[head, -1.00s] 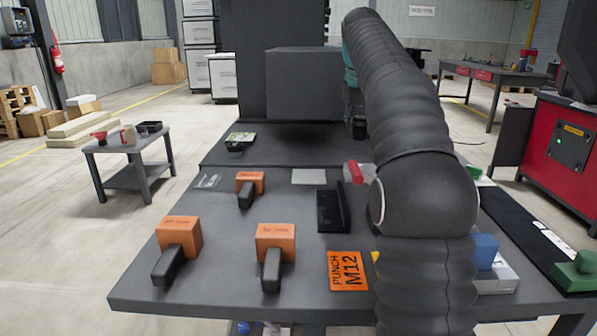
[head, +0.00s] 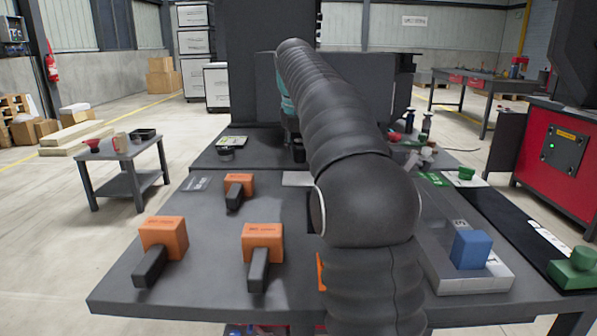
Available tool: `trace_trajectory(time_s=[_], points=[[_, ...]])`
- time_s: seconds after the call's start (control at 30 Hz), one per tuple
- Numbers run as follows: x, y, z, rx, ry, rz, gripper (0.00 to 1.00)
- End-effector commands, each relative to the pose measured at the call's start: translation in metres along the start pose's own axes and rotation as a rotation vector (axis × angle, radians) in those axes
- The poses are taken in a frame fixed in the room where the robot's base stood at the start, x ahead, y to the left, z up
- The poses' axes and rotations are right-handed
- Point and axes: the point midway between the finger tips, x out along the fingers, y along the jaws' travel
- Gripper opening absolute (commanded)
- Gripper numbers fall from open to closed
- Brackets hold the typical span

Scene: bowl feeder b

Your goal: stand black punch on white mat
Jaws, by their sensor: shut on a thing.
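My gripper (head: 298,140) shows only in part, small and dark, below the teal wrist at the far part of the bench; my arm covers much of it. It is shut on a small dark piece, the black punch (head: 299,154), whose outline blends with the gripper. The white mat (head: 296,180) lies flat on the bench, nearer to me than the gripper. Its right part is hidden behind my arm and its visible part is bare. The punch is held beyond the mat in this view, and its height over the bench is unclear.
Orange blocks with black handles stand on the left: far (head: 238,186), near left (head: 164,238), near middle (head: 263,242). A blue block (head: 469,250) sits on a grey tray (head: 487,283) at right. Small bottles (head: 409,121) stand behind.

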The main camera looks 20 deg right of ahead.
Motion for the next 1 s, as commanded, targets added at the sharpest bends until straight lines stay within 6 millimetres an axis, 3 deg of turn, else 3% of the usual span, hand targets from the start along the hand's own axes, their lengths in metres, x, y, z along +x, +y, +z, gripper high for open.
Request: trace_trajectory(time_s=[0.3,0.73,0.77,0.83,1.0], points=[[0.036,0.001,-0.012,-0.002,-0.002,0.001,0.0],[0.041,0.001,-0.013,-0.001,-0.001,0.001,0.0],[0.041,0.001,-0.013,-0.001,0.0,0.0,0.42],[0.041,0.001,-0.013,-0.001,0.0,0.001,0.59],[0.04,0.001,-0.013,-0.001,-0.001,0.001,0.6]])
